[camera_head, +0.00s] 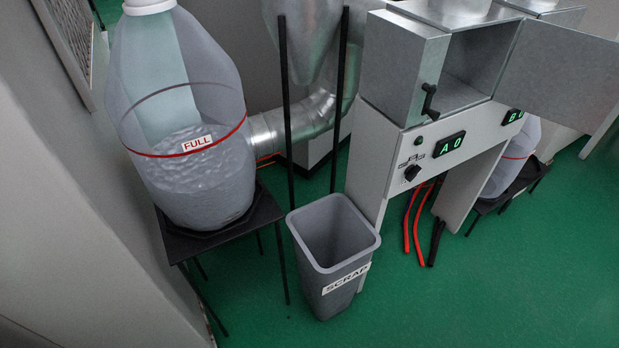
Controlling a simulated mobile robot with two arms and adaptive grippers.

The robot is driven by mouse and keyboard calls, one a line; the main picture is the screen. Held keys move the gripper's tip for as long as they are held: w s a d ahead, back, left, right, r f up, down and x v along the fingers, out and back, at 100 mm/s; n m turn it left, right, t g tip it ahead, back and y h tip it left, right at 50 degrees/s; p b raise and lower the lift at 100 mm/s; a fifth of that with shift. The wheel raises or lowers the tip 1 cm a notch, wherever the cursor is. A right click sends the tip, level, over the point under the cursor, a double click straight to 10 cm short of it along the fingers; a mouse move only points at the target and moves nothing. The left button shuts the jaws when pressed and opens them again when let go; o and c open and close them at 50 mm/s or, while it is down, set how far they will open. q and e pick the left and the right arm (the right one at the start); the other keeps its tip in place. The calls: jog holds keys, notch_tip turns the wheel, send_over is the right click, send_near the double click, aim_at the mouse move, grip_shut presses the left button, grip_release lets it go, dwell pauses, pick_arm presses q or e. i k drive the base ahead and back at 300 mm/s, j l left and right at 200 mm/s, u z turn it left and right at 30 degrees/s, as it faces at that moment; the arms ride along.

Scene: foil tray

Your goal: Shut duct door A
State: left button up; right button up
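Duct A is the grey metal box (392,62) on the white cabinet at the upper right, above the display that reads "A 0" (449,145). Its front opening (470,68) is uncovered, and the inside shows. A flat metal door panel (563,72) stands swung out at the right of this opening and appears to be duct door A. Its right side runs out of the frame. A black handle (429,101) sits at the lower left edge of the opening. Neither of my grippers is in view.
A grey scrap bin (340,283) stands on the green floor before the cabinet (375,133). A clear bag marked "FULL" (185,130) rests on a black stand (225,228) at left. Red hoses (415,222) hang below the cabinet. Floor at the lower right is clear.

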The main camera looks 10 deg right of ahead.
aim_at(569, 77)
jog(key=i+l+u, duration=0.2)
jog(key=l, duration=0.55)
jog(key=l+u, duration=0.15)
jog(key=l, duration=0.6)
jog(key=l+u, duration=0.2)
jog(key=l, duration=0.25)
jog(key=l+u, duration=0.2)
jog(key=l, duration=0.3)
jog(key=l+u, duration=0.2)
jog(key=l, duration=0.25)
jog(key=k+l+u, duration=0.2)
jog(key=l, duration=0.25)
jog(key=l+u, duration=0.2)
jog(key=l, duration=0.25)
jog(key=k+l+u, duration=0.2)
jog(key=l, duration=0.2)
jog(key=l+u, duration=0.15)
jog(key=l, duration=0.35)
jog(key=k+l+u, duration=0.15)
jog(key=l, duration=0.3)
jog(key=l+u, duration=0.15)
jog(key=l, duration=0.3)
jog(key=k+l+u, duration=0.15)
jog(key=l, duration=0.3)
